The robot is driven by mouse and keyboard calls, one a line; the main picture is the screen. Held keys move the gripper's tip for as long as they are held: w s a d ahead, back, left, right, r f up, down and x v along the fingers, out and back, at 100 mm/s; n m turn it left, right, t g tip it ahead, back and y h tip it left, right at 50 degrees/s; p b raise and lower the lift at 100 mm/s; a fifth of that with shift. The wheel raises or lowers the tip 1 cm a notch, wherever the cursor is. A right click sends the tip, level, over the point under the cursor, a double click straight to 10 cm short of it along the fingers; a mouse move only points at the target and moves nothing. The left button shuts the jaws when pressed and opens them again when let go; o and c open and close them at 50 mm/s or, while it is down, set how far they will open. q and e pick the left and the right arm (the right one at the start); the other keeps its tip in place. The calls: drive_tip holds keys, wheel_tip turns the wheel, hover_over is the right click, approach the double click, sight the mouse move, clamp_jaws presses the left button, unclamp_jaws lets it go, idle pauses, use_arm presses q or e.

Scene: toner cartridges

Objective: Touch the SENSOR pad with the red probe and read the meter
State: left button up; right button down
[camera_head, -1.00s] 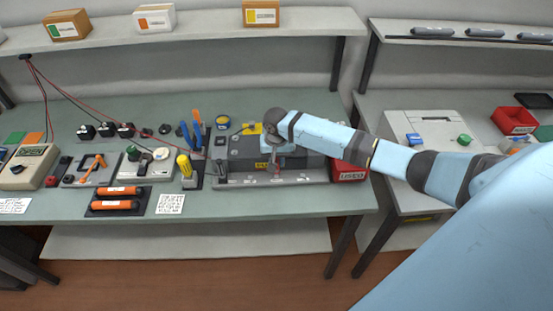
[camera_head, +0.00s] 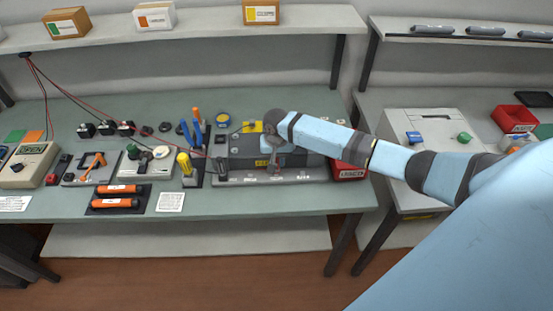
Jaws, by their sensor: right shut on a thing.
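My right gripper (camera_head: 274,168) is over the front of the dark grey cartridge unit (camera_head: 242,147), its fingers pointing down at the grey front strip (camera_head: 235,179). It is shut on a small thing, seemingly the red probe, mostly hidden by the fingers. A thin red lead runs from the upper left towards it. Small white labels line the strip; I cannot tell which marks the SENSOR pad or whether the tip touches it. The beige meter (camera_head: 28,165) is at the far left; its display appears to read OPEN. My left gripper is out of view.
Orange rollers (camera_head: 117,203) lie on a dark tray in front. Screwdrivers (camera_head: 186,130) stand left of the unit. A red bin (camera_head: 348,170) is just right of it. A printed card (camera_head: 171,202) lies near the table's front edge. My right arm spans the right side.

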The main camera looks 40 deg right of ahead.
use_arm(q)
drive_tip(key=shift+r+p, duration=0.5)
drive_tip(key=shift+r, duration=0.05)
use_arm(e)
drive_tip(key=shift+f, duration=0.1)
idle(0.8)
drive_tip(key=shift+r+p, duration=1)
drive_tip(key=shift+r, duration=0.3)
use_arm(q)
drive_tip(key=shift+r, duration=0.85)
use_arm(e)
drive_tip(key=shift+r, duration=2.25)
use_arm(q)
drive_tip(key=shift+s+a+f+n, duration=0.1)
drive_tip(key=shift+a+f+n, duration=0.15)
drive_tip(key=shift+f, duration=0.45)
use_arm(e)
drive_tip(key=s+a+r+n, duration=0.6)
drive_tip(key=s+a+r, duration=0.5)
drive_tip(key=r, duration=0.4)
drive_tip(key=shift+a+r, duration=0.15)
drive_tip(key=shift+a, duration=0.5)
